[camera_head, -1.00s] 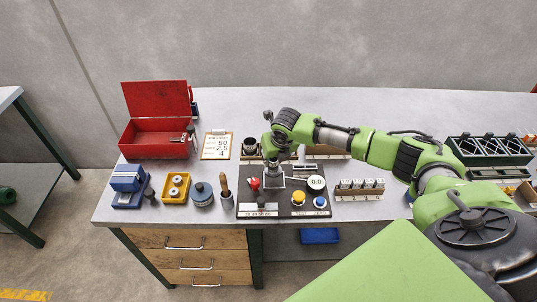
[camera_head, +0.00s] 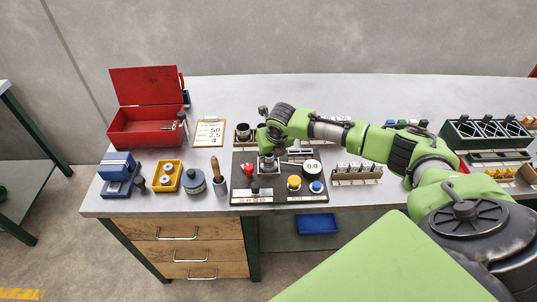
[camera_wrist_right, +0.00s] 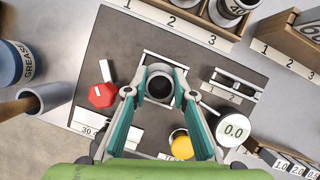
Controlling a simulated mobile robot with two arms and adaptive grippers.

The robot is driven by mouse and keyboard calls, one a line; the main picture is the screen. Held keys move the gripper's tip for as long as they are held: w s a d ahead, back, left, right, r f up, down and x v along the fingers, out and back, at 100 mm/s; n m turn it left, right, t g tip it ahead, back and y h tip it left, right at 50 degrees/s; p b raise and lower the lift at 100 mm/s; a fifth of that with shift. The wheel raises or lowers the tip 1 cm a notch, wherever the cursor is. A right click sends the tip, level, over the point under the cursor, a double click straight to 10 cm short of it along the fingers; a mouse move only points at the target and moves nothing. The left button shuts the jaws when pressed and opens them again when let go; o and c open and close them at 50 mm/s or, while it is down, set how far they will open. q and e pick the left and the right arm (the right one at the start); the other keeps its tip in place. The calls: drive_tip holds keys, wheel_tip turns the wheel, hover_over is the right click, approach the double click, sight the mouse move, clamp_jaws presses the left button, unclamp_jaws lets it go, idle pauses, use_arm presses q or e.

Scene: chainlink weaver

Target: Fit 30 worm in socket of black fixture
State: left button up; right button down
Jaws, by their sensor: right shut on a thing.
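The black fixture (camera_head: 281,197) is a dark board on the table, and it fills the middle of the right wrist view (camera_wrist_right: 112,50). A pale, square-edged socket frame (camera_wrist_right: 148,58) stands on it. My right gripper (camera_wrist_right: 160,80) is over this frame, shut on a dark round-topped cylinder (camera_wrist_right: 160,88) that appears to be the worm. No number shows on the cylinder. Its lower end is hidden, so I cannot tell how deep it sits in the socket. In the head view my right gripper (camera_head: 267,160) hides most of it. My left gripper is not in view.
On the board are a red knob (camera_wrist_right: 102,95), a yellow button (camera_wrist_right: 181,143) and a round 0.0 display (camera_wrist_right: 233,129). A numbered rack (camera_wrist_right: 190,25) holding a part marked 40 stands behind. A grease tin (camera_head: 193,181) and an open red toolbox (camera_head: 147,126) are left.

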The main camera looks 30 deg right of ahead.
drive_tip(key=shift+a, duration=0.1)
drive_tip(key=c, duration=1.6)
unclamp_jaws()
drive_tip(key=shift+s, duration=0.1)
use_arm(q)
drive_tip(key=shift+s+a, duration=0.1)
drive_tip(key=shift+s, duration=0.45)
use_arm(e)
drive_tip(key=shift+s, duration=0.1)
drive_tip(key=v, duration=1.2)
drive_tip(key=shift+s+a, duration=0.1)
drive_tip(key=shift+a, duration=0.05)
